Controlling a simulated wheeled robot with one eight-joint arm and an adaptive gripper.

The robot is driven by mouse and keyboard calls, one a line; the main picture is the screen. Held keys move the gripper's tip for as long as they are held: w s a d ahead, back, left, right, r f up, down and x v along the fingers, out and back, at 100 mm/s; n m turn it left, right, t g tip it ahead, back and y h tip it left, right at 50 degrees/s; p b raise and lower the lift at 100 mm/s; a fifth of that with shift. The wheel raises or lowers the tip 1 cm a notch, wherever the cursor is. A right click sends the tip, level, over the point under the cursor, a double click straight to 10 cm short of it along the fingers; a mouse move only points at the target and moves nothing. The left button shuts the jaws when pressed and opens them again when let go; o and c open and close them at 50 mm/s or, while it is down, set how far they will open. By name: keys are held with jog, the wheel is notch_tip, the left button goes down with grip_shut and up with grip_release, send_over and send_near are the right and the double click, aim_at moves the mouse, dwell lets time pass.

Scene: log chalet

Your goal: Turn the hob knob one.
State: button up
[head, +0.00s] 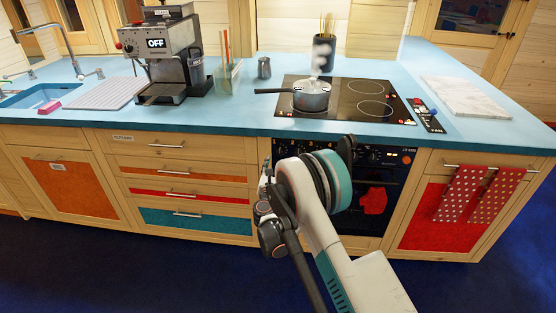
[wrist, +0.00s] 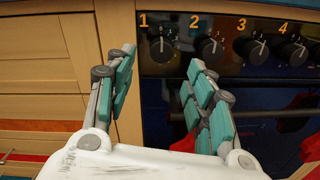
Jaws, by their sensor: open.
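Hob knob one (wrist: 162,48) is a dark round knob beside the orange numeral 1, at the left end of the black oven panel in the wrist view. Knobs two (wrist: 210,46), three (wrist: 256,52) and four (wrist: 292,52) follow to its right. My gripper (wrist: 160,66) is open, with teal-padded fingers. In the picture, knob one shows between the two fingertips, with nothing held. I cannot tell how far the tips are from the panel. In the head view my arm covers part of the oven (head: 375,205) front and hides the gripper's fingers.
A steaming pot (head: 312,97) stands on the black hob (head: 345,102), its handle pointing left. A red mitt (head: 374,201) hangs on the oven front. Wooden drawers (head: 185,172) lie left of the oven. Dotted towels (head: 476,194) hang at right. Blue floor in front is clear.

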jog(key=shift+s+a, duration=0.15)
jog(key=shift+s, duration=2.05)
